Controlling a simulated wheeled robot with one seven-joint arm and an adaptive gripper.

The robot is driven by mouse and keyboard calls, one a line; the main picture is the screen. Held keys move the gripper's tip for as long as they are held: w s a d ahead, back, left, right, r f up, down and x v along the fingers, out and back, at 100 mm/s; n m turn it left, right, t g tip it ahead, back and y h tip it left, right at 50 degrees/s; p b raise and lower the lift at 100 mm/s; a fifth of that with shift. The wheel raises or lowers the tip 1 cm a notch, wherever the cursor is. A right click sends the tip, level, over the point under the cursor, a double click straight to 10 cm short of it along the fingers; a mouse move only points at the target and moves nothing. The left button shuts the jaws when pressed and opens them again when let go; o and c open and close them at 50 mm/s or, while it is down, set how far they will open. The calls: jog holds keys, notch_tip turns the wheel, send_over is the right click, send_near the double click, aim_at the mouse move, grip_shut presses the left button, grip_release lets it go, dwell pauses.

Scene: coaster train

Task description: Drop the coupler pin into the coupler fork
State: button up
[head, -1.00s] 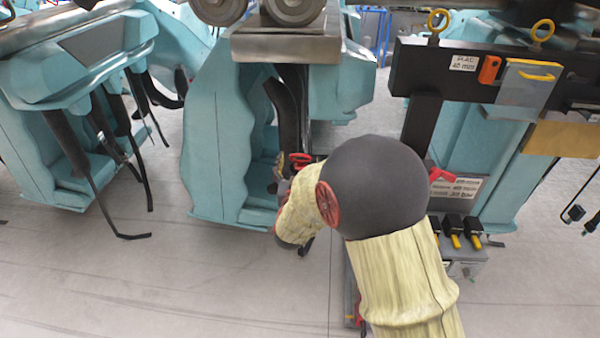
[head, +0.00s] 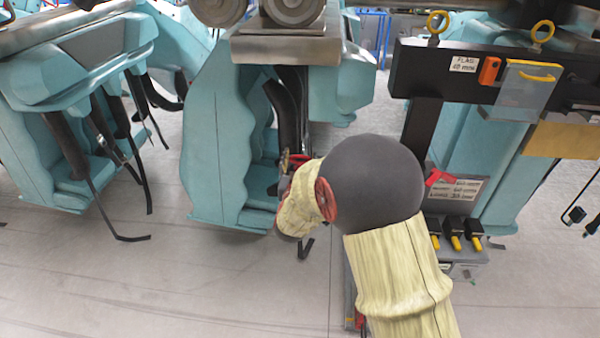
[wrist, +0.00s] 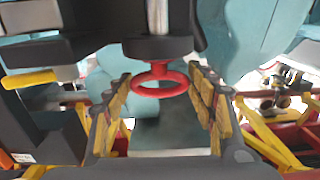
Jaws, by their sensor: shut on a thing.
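My gripper (wrist: 160,88) has its gold-padded fingers on both sides of the coupler pin. The pin shows in the wrist view as a bright metal shaft (wrist: 157,16), a dark block-like head and a red ring (wrist: 160,80). The fingers stand well apart, with the ring between them and the dark head at their tips. In the head view my gripper is mostly hidden behind my rounded wrist, with only small red and dark parts showing by the teal car. I cannot make out the coupler fork for certain in either view.
Teal coaster cars with dark restraints (head: 285,110) stand left and centre. A black beam (head: 412,70) with labels and yellow eye rings stands at right. Below it is a rack with yellow-tipped pegs (head: 455,242). The floor (head: 150,290) at front left is clear.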

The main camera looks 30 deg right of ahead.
grip_shut()
dwell(0.5)
